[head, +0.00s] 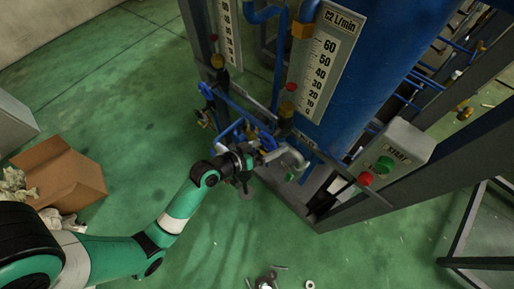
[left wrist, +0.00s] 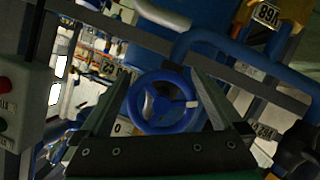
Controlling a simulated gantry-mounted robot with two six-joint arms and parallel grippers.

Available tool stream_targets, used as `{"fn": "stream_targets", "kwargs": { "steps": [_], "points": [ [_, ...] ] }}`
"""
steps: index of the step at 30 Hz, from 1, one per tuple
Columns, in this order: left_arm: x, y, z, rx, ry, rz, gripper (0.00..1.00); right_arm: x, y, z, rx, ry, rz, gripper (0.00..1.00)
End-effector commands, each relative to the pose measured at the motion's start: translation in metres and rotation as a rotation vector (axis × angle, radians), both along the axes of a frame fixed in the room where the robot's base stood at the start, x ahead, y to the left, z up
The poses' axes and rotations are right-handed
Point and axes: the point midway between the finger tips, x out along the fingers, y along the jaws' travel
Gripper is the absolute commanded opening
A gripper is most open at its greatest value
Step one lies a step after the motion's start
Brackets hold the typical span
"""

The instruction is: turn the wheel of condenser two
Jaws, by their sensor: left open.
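In the left wrist view a blue handwheel (left wrist: 178,124) faces me, framed between the two fingers of my left gripper (left wrist: 160,75). The fingers are spread, one on each side of the wheel. I cannot tell whether they touch its rim. In the head view my left gripper (head: 270,158) is at the lower pipework of the blue column, below the scale plate (head: 326,65) marked C2 L/min. Blue valve parts (head: 238,130) show just behind the gripper; which of them is the wheel is unclear. My right gripper is out of view.
A grey start box (head: 395,152) with a green and a red button stands right of the gripper on the dark frame (head: 385,208). A cardboard box (head: 62,178) lies on the green floor at left. Small loose parts (head: 268,281) lie in front.

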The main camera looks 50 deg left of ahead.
Motion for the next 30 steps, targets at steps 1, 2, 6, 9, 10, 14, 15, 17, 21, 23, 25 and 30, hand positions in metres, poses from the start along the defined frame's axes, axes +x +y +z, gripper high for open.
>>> {"fn": "stream_targets", "kwargs": {
  "steps": [1,2,6,9,10,14,15,17,21,23,25,30],
  "points": [
    [-0.013,0.001,0.006,0.0,0.001,0.003,1.0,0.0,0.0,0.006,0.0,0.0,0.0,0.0],
    [-0.02,0.001,0.009,-0.002,0.001,0.004,1.0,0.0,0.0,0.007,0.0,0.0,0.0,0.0],
    [-0.052,0.001,0.02,0.0,0.002,0.004,1.0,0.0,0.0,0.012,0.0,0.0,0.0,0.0],
    [-0.069,0.002,0.025,-0.001,0.001,0.004,1.0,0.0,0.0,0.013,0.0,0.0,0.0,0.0],
    [-0.072,0.002,0.027,-0.001,0.001,0.004,1.0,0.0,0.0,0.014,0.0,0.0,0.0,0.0],
    [-0.082,0.001,0.03,0.001,-0.001,0.002,1.0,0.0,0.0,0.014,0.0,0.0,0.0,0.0],
    [-0.082,0.001,0.03,0.0,-0.002,0.001,1.0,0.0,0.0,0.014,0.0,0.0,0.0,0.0],
    [-0.083,0.001,0.03,0.001,-0.001,0.0,1.0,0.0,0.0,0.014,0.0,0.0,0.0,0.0],
    [-0.082,0.001,0.03,0.001,-0.001,-0.001,1.0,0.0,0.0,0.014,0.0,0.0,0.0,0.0],
    [-0.082,0.001,0.03,0.001,-0.001,-0.001,1.0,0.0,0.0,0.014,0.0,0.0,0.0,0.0],
    [-0.082,0.001,0.03,0.001,-0.001,0.0,1.0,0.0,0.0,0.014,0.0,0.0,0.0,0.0],
    [-0.082,0.001,0.03,0.001,-0.001,0.0,1.0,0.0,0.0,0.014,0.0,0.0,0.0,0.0]
  ]
}}
